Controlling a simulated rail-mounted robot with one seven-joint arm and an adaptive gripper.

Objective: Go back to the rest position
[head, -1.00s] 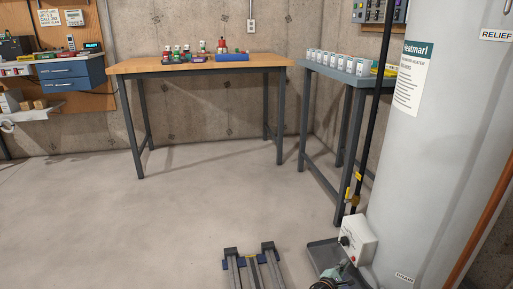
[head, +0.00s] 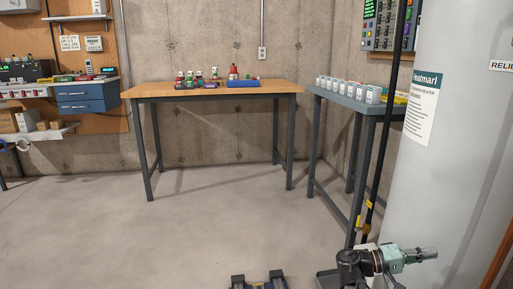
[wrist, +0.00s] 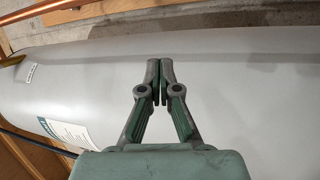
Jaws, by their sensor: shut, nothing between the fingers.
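My gripper (head: 430,253) shows at the lower right of the head view, level and pointing right, in front of the grey water heater tank (head: 452,150). In the wrist view my gripper (wrist: 160,75) has its two fingertips together with nothing between them. The tank (wrist: 240,110) lies across most of that view behind the fingers. I cannot tell the exact gap between the fingertips and the tank.
A wooden-topped table (head: 140,93) with small items stands at the back wall. A grey side table (head: 340,99) holds a row of small boxes. A dark vertical pipe (head: 388,130) runs beside the tank. The floor (head: 190,235) in the middle is clear.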

